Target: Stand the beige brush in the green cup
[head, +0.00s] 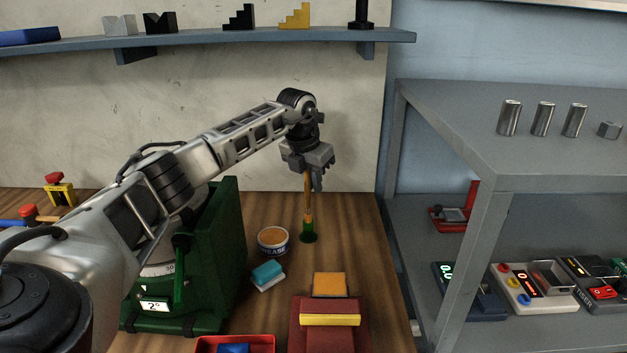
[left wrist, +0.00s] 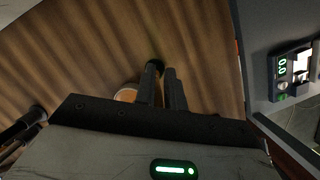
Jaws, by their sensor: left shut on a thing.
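The beige brush (head: 307,192) hangs upright, its long thin handle running down from my left gripper (head: 316,178). My left gripper is shut on the upper part of the brush. The small dark green cup (head: 308,236) stands on the wooden bench directly below, and the brush's lower end meets it; I cannot tell how deep the brush sits inside. In the left wrist view my two fingers (left wrist: 163,90) are close together, and a small dark round shape at their tips is too unclear to name. My right gripper is not in view.
A grease tin (head: 273,241) stands just left of the cup, with a blue and white block (head: 267,275) in front. A large green angle fixture (head: 228,250) stands under my left arm. A red block with a yellow bar (head: 330,322) is nearer. A grey shelf unit (head: 470,230) bounds the right.

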